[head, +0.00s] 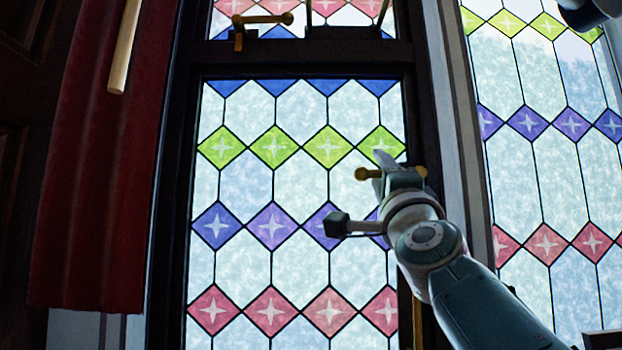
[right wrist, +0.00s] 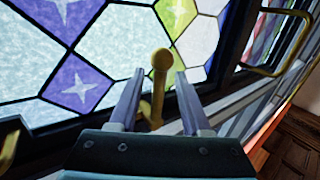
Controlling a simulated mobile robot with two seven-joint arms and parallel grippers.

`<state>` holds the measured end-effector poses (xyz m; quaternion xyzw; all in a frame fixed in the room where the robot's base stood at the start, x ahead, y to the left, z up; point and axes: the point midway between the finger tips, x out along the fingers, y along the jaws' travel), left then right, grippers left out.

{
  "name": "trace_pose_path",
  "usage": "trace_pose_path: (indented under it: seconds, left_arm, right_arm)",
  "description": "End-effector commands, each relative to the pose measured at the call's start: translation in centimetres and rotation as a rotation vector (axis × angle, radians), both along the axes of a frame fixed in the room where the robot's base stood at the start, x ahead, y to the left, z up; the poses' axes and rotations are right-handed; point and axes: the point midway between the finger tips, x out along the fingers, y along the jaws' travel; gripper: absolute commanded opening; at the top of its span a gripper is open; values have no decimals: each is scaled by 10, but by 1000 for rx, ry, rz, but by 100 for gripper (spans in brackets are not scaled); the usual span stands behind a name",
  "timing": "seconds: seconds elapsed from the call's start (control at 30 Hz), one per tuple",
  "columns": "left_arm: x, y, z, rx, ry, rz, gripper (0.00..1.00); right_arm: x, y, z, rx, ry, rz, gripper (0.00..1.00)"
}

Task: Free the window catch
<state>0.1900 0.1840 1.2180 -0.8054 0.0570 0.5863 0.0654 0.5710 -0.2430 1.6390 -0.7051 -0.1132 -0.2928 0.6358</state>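The window catch (right wrist: 159,62) is a brass handle with a round knob end. In the right wrist view it stands between the two fingers of my right gripper (right wrist: 160,76), with a gap visible on each side. In the head view the catch's brass knob (head: 366,174) shows just left of my right gripper (head: 381,170), at the right frame of the lower window. The gripper is open, and its body hides most of the catch. My left gripper is not in view.
A similar brass handle (head: 262,18) sits on the upper window. A dark red curtain (head: 100,180) and a pale wooden rod (head: 125,45) are at the left. Patterned stained glass (head: 300,185) fills the window, and another patterned pane (head: 545,170) is at the right.

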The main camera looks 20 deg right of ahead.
Motion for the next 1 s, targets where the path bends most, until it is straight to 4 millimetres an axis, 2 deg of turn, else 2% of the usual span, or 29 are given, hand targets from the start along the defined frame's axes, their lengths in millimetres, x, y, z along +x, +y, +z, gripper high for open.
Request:
trace_pose_path:
  seconds: [0.23, 0.37, 0.8, 1.0]
  left_arm:
    - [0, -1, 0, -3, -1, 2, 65]
    - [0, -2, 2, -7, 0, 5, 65]
    - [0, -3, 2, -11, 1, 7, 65]
    - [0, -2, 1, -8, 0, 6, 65]
  right_arm:
    - [0, 0, -1, 0, 2, -1, 48]
    - [-7, 2, -7, 1, 4, 1, 48]
    - [-68, 18, -50, 0, 3, 1, 48]
    - [-79, 21, -56, 0, 1, 0, 48]
